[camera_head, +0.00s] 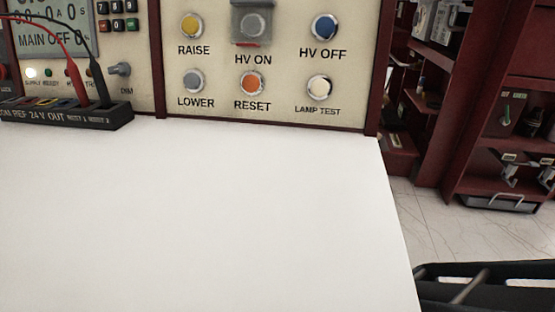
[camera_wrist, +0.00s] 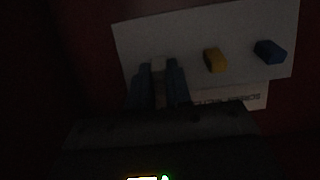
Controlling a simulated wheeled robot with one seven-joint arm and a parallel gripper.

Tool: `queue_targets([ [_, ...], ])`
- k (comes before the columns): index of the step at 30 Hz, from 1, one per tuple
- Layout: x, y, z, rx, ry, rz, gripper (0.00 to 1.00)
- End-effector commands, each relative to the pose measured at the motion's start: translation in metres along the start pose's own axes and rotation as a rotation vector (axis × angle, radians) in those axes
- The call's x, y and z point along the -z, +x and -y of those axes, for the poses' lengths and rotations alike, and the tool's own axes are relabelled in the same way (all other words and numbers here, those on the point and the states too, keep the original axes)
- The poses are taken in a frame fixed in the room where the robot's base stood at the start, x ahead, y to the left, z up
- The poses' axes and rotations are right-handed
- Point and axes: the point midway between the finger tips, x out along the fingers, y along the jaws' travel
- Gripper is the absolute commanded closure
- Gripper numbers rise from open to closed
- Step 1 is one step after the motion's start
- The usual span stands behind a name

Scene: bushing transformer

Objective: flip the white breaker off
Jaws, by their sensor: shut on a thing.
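The wrist view is very dark. It shows a pale panel (camera_wrist: 190,30) with a row of breaker levers. My gripper (camera_wrist: 159,84) is at the left end of this row, its two fingers shut on a pale lever, the white breaker (camera_wrist: 158,68). The fingers cover the sides of the lever, and its exact tilt cannot be told. The head view shows neither the breakers nor my gripper.
A yellow breaker (camera_wrist: 215,60) and a blue breaker (camera_wrist: 269,51) stand to the right of my gripper. A pale label strip (camera_wrist: 230,97) lies below them. The head view shows a bare white tabletop (camera_head: 200,210), a button panel (camera_head: 285,62) and dark red shelving (camera_head: 440,110).

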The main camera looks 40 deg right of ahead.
Motion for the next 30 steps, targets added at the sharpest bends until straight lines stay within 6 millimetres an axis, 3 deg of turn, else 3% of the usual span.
queue_targets([
  [18, -0.018, 0.002, 0.000, 0.000, -0.007, -0.335, 1.00],
  [30, -0.023, 0.003, 0.000, 0.000, -0.004, -0.451, 1.00],
])
